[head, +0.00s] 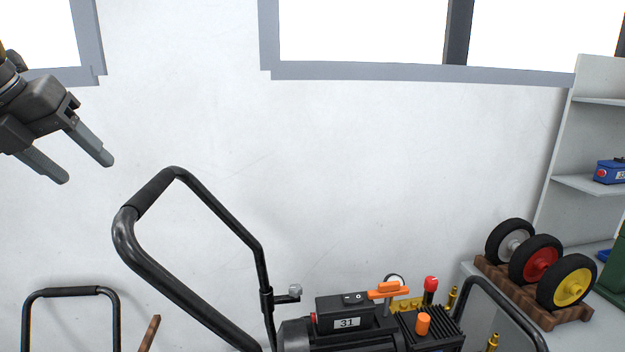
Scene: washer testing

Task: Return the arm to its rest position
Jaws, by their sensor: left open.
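My left gripper (89,172) is at the upper left of the head view, with its two grey fingers spread apart and nothing between them. It is in the air, above and to the left of the padded black handle (154,192) of the washer, and looks apart from it. The washer (345,325) stands at the bottom centre, with a label reading 31, an orange lever and orange and red knobs. Its lower part is cut off by the frame. My right gripper is not in view.
Three wheels, with grey, red and yellow hubs (567,282), stand on a wooden rack (545,313) at the right. A grey shelf (587,185) holds a blue item (609,172). Another black handle (70,292) is at the lower left. The white wall's middle is clear.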

